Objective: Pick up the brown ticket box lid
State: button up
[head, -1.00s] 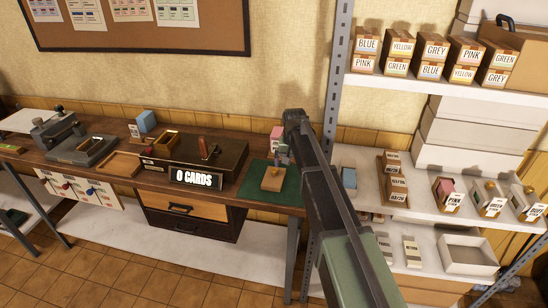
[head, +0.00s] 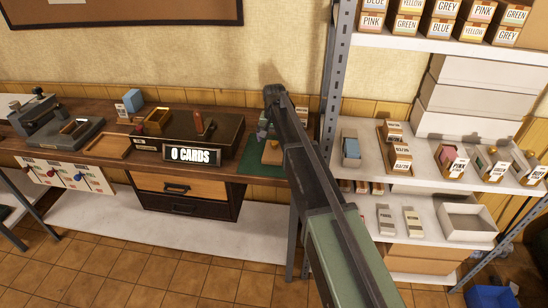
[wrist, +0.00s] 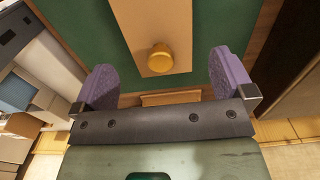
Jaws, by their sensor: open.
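The tan-brown lid (wrist: 135,28) with a round yellow knob (wrist: 160,58) lies on the green mat (wrist: 75,20) in the wrist view. In the head view the lid (head: 272,154) is partly hidden by my arm, at the right end of the workbench. My gripper (wrist: 164,66) is open, its two purple fingers on either side of the knob and apart from it. How high the fingers are above the lid is hard to tell. In the head view my gripper (head: 262,134) is small and partly hidden beside the lid.
A wooden tray (head: 107,145) and a grey press (head: 70,130) are farther left. The metal shelf post (head: 333,110) and loaded shelves stand close on the right.

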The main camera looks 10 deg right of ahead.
aim_at(275, 143)
notch_tip(275, 143, down, 5)
jog(key=b, duration=0.5)
jog(key=shift+w+d+f, duration=0.1)
jog(key=shift+f, duration=0.05)
jog(key=shift+r, duration=0.2)
jog(key=c, duration=0.8)
jog(key=shift+r, duration=0.15)
